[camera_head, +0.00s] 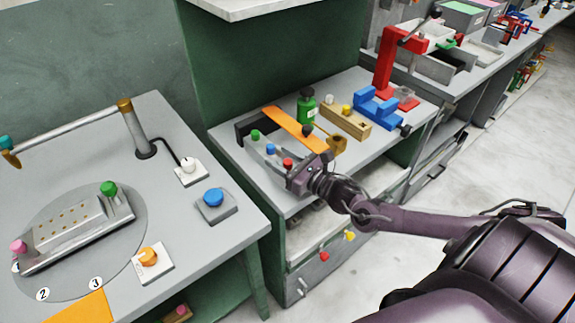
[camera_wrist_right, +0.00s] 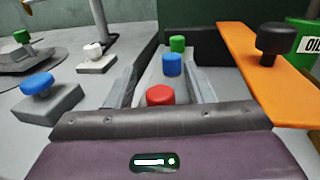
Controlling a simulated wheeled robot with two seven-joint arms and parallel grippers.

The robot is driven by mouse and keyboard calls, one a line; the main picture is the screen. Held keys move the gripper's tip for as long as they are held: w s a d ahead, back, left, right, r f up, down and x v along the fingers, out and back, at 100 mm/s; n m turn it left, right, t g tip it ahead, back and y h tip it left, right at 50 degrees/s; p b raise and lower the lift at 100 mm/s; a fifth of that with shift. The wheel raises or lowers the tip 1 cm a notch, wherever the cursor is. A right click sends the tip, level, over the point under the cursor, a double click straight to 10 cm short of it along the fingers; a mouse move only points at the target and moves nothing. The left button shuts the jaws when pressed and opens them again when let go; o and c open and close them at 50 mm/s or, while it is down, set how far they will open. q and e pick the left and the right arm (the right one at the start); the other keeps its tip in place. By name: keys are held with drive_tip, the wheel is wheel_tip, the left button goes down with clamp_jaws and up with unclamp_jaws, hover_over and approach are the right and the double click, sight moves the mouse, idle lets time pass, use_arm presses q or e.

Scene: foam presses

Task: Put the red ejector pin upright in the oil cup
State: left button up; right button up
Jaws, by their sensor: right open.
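The red ejector pin (camera_head: 288,163) stands at the near end of a row with a blue pin (camera_head: 270,149) and a green pin (camera_head: 254,134). In the right wrist view the red pin's round head (camera_wrist_right: 160,95) sits between the grey fingers of my open right gripper (camera_wrist_right: 165,78), apart from both. In the head view my right gripper (camera_head: 299,176) is just in front of the red pin, its fingers hard to make out. A green container (camera_head: 306,108) marked OIL (camera_wrist_right: 308,44) in the wrist view stands beyond. My left gripper is not in view.
An orange strip (camera_head: 292,128) lies beside the pins, with a black knob (camera_wrist_right: 275,40) over it. A brass-coloured part (camera_head: 337,146), a wooden block (camera_head: 345,122), blue blocks (camera_head: 377,107) and a red press (camera_head: 387,62) stand to the right. A blue button (camera_head: 214,197) is on the left table.

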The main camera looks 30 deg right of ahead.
drive_tip(key=shift+c, duration=0.5)
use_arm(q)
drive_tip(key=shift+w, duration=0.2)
use_arm(e)
clamp_jaws()
